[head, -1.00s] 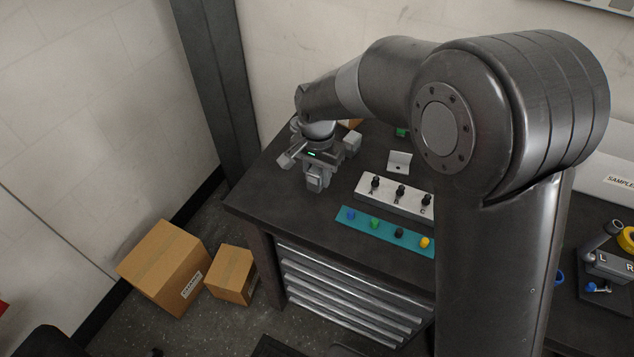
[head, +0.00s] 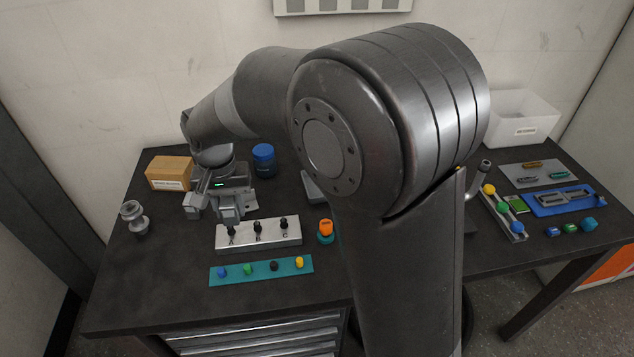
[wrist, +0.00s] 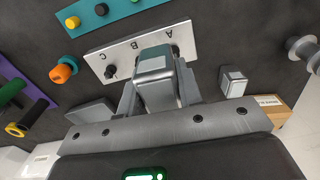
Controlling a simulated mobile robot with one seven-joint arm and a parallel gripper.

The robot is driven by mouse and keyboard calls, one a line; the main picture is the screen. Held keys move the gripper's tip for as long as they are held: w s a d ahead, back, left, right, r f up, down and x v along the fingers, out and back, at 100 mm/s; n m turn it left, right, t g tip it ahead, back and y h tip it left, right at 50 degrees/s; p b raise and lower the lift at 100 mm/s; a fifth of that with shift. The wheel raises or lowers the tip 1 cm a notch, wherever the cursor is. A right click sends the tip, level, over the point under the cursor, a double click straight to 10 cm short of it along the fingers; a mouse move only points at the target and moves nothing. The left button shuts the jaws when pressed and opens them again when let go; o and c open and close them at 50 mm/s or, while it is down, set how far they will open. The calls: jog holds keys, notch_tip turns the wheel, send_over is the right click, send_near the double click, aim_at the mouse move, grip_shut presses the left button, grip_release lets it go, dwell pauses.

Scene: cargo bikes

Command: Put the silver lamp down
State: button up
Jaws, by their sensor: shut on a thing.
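My gripper (head: 230,206) hangs fingers down over the left part of the dark workbench, behind the white A-B-C block. It is shut on the silver lamp (wrist: 154,80), a blocky, bevelled grey piece between the fingers in the wrist view. In the head view the lamp blends with the fingers, and I cannot tell whether its underside touches the bench. The white block (head: 270,233) with black knobs lies just in front of my gripper, and it also shows just beyond the lamp in the wrist view (wrist: 124,54).
A cardboard box (head: 167,174) and blue jar (head: 263,158) stand behind my gripper. A grey spool-shaped piece (head: 134,218) stands left. A small grey block (wrist: 232,82) sits beside it. A teal strip (head: 262,271) and orange knob (head: 325,229) lie nearer. The bench's front left is clear.

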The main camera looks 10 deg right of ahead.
jog(key=w+d, duration=0.4)
jog(key=d, duration=0.8)
jog(key=w+d, duration=0.4)
jog(key=d, duration=0.7)
jog(key=w+d, duration=0.3)
jog(key=d, duration=0.9)
jog(key=shift+n, duration=0.3)
jog(key=w+a+f, duration=0.2)
jog(key=a, duration=0.1)
jog(key=w+a+f, duration=0.2)
jog(key=a, duration=0.1)
jog(key=w+a+f, duration=0.2)
jog(key=a, duration=0.1)
jog(key=shift+a+f, duration=0.15)
jog(key=shift+f, duration=2.1)
jog(key=shift+f, duration=0.1)
jog(key=o, duration=1)
